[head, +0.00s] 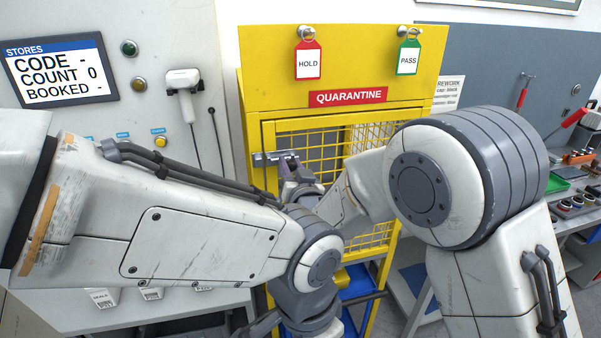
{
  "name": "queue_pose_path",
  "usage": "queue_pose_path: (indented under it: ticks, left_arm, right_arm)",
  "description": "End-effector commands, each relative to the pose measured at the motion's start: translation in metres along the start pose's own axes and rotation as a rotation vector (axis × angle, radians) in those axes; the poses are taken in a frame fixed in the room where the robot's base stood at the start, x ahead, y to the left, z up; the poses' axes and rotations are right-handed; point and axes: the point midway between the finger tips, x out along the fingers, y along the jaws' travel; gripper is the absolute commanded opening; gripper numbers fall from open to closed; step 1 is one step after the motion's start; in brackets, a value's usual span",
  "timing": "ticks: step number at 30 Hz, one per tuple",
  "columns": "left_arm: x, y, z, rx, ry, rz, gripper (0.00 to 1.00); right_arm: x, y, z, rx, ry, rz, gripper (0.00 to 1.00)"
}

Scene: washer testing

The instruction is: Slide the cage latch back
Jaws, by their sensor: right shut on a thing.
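The yellow quarantine cage (253,100) stands in the middle of the head view, with a mesh door. Its grey metal cage latch (262,159) is at the upper left of the door. My right gripper (289,163) is at the latch, shut on its right part; the fingers and wrist hide some of it. My left arm crosses from the left, in front of the cage. Its dark wrist shows low in the middle, and I cannot make out whether the left gripper (308,322) there is open or shut.
Red HOLD tag (308,60) and green PASS tag (408,57) hang above the cage door. A scanner (183,92) and a stores screen (59,70) are on the left panel. A workbench with trays and small parts (575,205) is at right. My arms crowd the space before the cage.

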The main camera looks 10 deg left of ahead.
Motion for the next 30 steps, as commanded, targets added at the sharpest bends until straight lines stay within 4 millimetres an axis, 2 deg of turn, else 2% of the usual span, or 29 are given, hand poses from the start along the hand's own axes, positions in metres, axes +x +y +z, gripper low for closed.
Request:
queue_pose_path:
  ticks: [8,9,11,23,26,30]
  left_arm:
    - [0.000,0.000,0.000,0.000,0.001,0.000,0.50]
    - [0.000,0.000,0.000,0.000,0.001,0.000,0.50]
    - [0.000,0.000,0.000,0.000,0.001,0.000,0.50]
    - [0.004,0.000,0.000,0.000,0.001,0.000,0.50]
    - [0.012,-0.001,0.001,0.000,0.001,0.000,0.50]
    - [0.026,-0.002,0.002,0.001,0.001,0.000,0.50]
  right_arm:
    - [0.001,0.004,0.000,0.001,-0.003,0.008,0.00]
    - [0.001,0.003,0.000,0.001,-0.003,0.007,0.39]
    - [0.001,0.003,0.000,0.001,-0.003,0.007,0.61]
    - [-0.004,0.001,0.001,0.000,-0.001,0.002,0.61]
    - [-0.017,0.002,0.002,0.000,0.000,0.002,0.61]
    - [-0.045,0.002,0.003,0.000,0.000,0.001,0.61]
